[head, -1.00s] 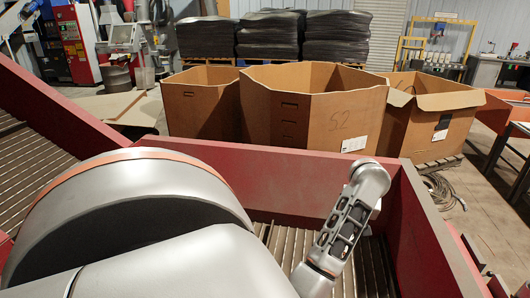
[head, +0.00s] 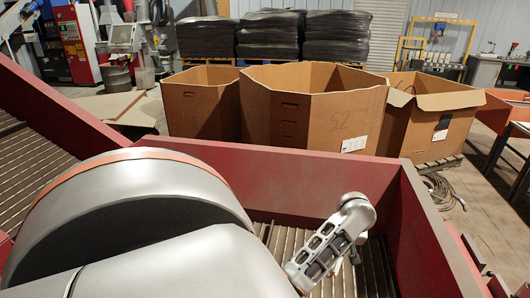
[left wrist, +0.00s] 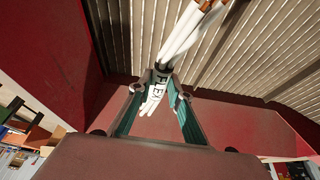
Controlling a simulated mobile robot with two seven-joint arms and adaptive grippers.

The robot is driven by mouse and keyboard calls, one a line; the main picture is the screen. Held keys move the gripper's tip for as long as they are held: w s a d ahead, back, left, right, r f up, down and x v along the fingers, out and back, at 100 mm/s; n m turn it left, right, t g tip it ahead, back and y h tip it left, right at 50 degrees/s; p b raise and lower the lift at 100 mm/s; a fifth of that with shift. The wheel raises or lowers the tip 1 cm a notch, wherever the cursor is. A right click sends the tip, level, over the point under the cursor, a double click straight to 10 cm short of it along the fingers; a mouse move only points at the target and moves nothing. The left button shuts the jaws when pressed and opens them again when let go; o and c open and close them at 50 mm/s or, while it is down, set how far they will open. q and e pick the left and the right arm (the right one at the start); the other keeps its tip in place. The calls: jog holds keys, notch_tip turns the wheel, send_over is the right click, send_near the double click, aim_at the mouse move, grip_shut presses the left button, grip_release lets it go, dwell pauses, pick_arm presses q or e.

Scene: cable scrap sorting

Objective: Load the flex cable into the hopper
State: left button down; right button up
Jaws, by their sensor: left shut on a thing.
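The flex cable (left wrist: 185,38) is a bundle of white strands with copper ends and a black-on-white FLEX label. My left gripper (left wrist: 164,80) is shut on it at the label, with one finger on each side. The strands extend past the fingers over the slatted floor. The hopper (head: 290,183) has dark red walls and a floor of metal slats, and part of it is hidden behind my left arm. My right gripper is not in view.
Large cardboard boxes (head: 312,110) stand behind the far red wall, the right one (head: 450,112) with open flaps. Loose cable (head: 440,190) lies on the floor at right. A red sloping panel (head: 45,105) rises at left.

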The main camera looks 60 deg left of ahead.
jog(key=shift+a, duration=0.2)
pick_arm(q)
jog(key=c, duration=1.8)
grip_release()
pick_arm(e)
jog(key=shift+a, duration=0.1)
